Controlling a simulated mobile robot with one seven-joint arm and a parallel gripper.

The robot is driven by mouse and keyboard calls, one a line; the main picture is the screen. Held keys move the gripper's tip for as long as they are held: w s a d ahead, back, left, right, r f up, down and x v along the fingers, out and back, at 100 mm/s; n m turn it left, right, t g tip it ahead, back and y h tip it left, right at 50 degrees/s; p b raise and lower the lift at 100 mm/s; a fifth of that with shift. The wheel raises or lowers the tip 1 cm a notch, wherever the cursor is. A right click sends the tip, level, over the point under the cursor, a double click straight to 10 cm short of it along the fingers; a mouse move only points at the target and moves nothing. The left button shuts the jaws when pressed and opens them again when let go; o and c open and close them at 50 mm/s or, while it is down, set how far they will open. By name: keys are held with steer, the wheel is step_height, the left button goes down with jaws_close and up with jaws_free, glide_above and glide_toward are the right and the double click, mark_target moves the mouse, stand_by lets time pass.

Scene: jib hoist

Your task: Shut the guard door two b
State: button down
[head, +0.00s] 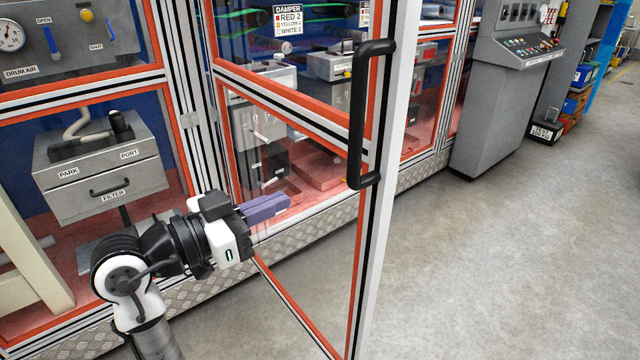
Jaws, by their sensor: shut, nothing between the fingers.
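The guard door (376,240) stands open in the head view, swung out from the cabinet toward me. It has an aluminium frame, orange edging and a clear pane. Its black bar handle (361,115) is upright on the door's outer edge. I cannot read a label saying which door it is. My gripper (288,202) is shut with nothing in it, its purple fingers pointing right. It is left of the handle and apart from it, in front of the door's pane in the picture. Whether it touches the pane I cannot tell.
Behind the frames are a grey drawer box marked FILTER (100,170) at left and machine units in the middle. A grey control console (500,90) stands at the back right. A black box (545,130) sits beyond it. The concrete floor (500,270) at right is clear.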

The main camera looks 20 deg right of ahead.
steer(key=p, duration=0.4)
glide_toward(344, 174)
steer(key=d+r, duration=0.1)
steer(key=d, duration=0.1)
steer(key=d+r, duration=0.1)
steer(key=d, duration=0.2)
steer(key=s+d, duration=0.1)
steer(key=d, duration=0.1)
steer(key=shift+d+r, duration=0.25)
steer(key=shift+r, duration=0.15)
steer(key=shift+d, duration=0.15)
